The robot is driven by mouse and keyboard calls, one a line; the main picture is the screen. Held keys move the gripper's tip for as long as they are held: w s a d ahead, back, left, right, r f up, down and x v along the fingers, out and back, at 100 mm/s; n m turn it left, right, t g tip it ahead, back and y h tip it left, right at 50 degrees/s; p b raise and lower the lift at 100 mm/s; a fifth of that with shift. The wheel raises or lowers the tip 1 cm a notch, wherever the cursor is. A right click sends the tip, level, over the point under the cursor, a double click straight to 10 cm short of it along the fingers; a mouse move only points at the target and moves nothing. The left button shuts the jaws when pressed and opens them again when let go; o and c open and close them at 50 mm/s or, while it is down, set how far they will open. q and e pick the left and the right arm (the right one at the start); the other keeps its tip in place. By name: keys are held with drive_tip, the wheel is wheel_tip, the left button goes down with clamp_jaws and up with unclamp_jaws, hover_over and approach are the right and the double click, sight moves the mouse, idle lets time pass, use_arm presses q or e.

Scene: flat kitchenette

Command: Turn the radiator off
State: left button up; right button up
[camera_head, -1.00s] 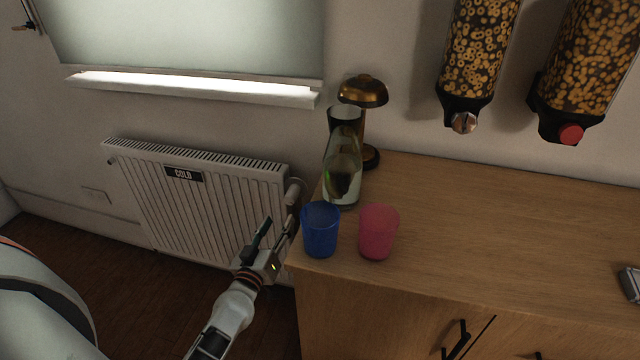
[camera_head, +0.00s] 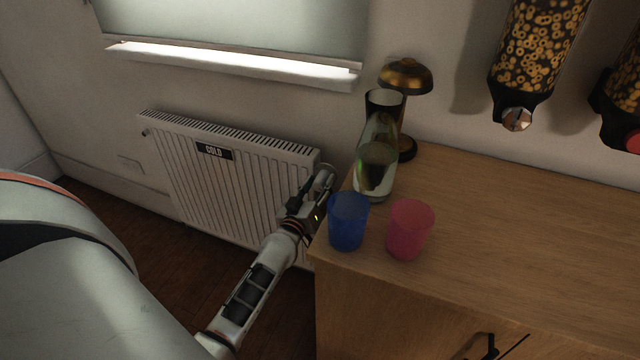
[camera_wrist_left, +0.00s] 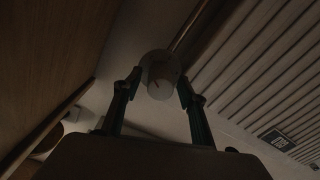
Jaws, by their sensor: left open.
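The white ribbed radiator (camera_head: 225,185) stands against the wall under the window, with a black label (camera_head: 214,151) reading COLD. It also shows in the left wrist view (camera_wrist_left: 262,65). Its round pale knob (camera_wrist_left: 160,72) sits at the radiator's right end, by a pipe. My left gripper (camera_head: 318,187) is at that end, in the gap beside the cabinet. In the left wrist view its open fingers (camera_wrist_left: 160,84) stand one on each side of the knob. I cannot tell whether they touch it. My right gripper is not in view.
The wooden cabinet (camera_head: 500,230) stands close to the right of my left gripper. A blue cup (camera_head: 348,222), a pink cup (camera_head: 410,230), a glass carafe (camera_head: 376,165) and a brass lamp (camera_head: 405,76) stand near its left edge. Cereal dispensers (camera_head: 540,50) hang above.

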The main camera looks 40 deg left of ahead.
use_arm(q)
drive_tip(key=c, duration=1.1)
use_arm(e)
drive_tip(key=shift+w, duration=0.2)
